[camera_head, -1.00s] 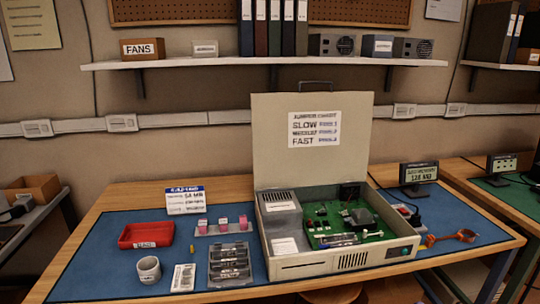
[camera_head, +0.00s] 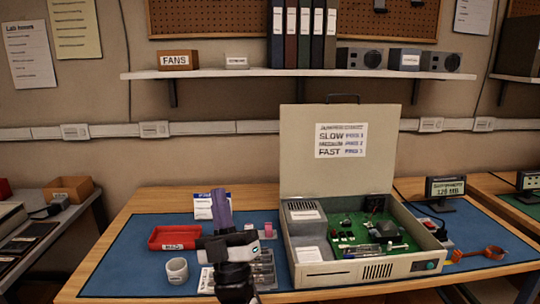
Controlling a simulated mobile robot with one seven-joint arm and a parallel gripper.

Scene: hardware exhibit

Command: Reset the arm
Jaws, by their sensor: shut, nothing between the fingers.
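My arm rises from the bottom edge, left of centre, in the head view, with a black lower part and a pale joint. My gripper (camera_head: 219,198) is at its purplish-grey upper end, pointing up, shut and empty. It is in front of the blue mat (camera_head: 125,270) and hides part of a small white sign (camera_head: 203,208). The arm also covers part of the clear tray (camera_head: 264,270) and the pink-block holder.
An open beige computer case (camera_head: 345,268) with a green board (camera_head: 365,232) stands right of my arm. A red bin (camera_head: 174,238) and a grey cup (camera_head: 177,271) are to its left. A shelf (camera_head: 225,74) runs above.

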